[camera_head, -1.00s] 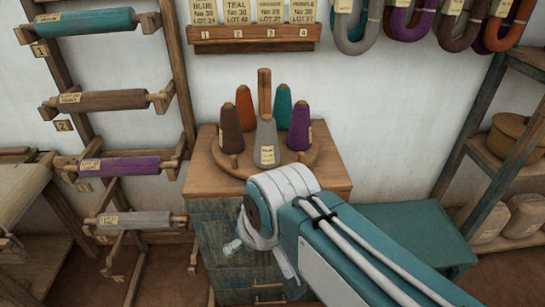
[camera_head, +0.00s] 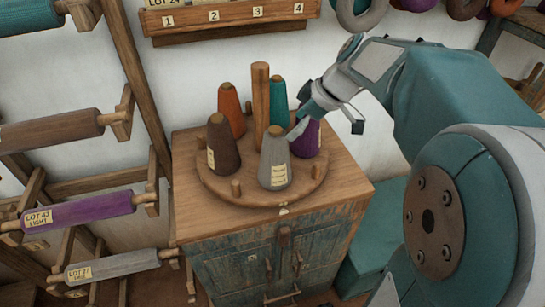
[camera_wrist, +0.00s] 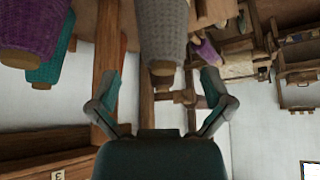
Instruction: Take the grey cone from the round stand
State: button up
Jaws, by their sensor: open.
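The grey cone (camera_head: 274,160) stands upright at the front of the round stand (camera_head: 240,188), with a pale label on its side. Brown (camera_head: 222,147), orange (camera_head: 231,110), teal (camera_head: 277,103) and purple (camera_head: 307,138) cones stand around the stand's centre post (camera_head: 260,105). My gripper (camera_head: 328,124) is open, to the upper right of the grey cone and close to the purple one; contact cannot be told. In the wrist view, my open gripper (camera_wrist: 160,85) has the grey cone (camera_wrist: 162,30) beyond and between its fingers, with the purple cone (camera_wrist: 32,28) at the left.
The stand sits on a wooden-topped cabinet (camera_head: 340,182). A rack of yarn rollers (camera_head: 75,210) stands at the left. A numbered wall shelf (camera_head: 230,20) is above, with hanging yarn loops (camera_head: 362,12) beside it. A teal box (camera_head: 375,240) is right of the cabinet.

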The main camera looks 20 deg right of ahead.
aim_at(275, 143)
jog(key=x, duration=0.2)
jog(key=shift+w+a+f, duration=0.1)
jog(key=shift+a+f, duration=0.1)
jog(key=shift+f, duration=0.15)
jog(key=x, duration=0.5)
jog(key=shift+a+r, duration=0.15)
jog(key=shift+a, duration=0.1)
jog(key=c, duration=1)
